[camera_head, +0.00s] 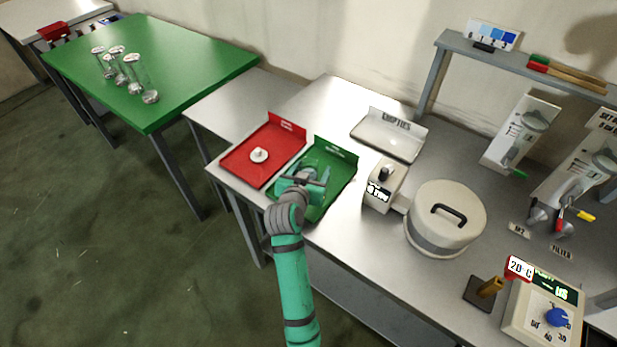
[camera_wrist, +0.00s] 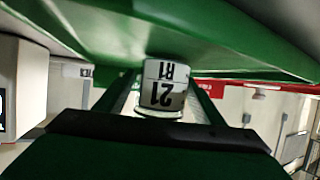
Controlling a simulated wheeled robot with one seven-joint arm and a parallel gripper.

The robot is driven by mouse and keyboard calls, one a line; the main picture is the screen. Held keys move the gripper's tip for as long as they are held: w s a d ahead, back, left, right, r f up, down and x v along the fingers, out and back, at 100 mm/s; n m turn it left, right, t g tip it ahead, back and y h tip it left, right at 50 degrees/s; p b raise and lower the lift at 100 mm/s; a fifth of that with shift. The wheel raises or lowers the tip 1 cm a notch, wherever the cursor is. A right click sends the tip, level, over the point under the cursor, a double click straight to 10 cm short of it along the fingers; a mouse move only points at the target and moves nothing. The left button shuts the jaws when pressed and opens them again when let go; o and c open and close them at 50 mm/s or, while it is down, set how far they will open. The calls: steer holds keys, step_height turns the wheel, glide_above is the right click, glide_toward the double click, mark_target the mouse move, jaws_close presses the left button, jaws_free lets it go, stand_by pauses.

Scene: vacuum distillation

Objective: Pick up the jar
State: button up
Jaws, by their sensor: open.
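A small white jar (camera_wrist: 163,88) labelled "21" and "R1" shows upside down in the middle of the wrist view. It stands in the green tray (camera_head: 340,180), where my gripper (camera_head: 303,181) largely hides it in the head view. In the wrist view my gripper's two dark fingers (camera_wrist: 162,98) lie apart, one on each side of the jar. The gripper is open, and I cannot tell whether either finger touches the jar.
A red tray (camera_head: 277,163) with a white piece (camera_head: 259,154) stands left of the green tray. A white "EMPTIES" tray (camera_head: 388,137) is behind. A small boxy device (camera_head: 382,190) and a round lidded vessel (camera_head: 446,222) stand to the right. A green table (camera_head: 185,65) holds several glass vessels.

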steer(key=c, duration=1.3)
steer(key=shift+r, duration=0.2)
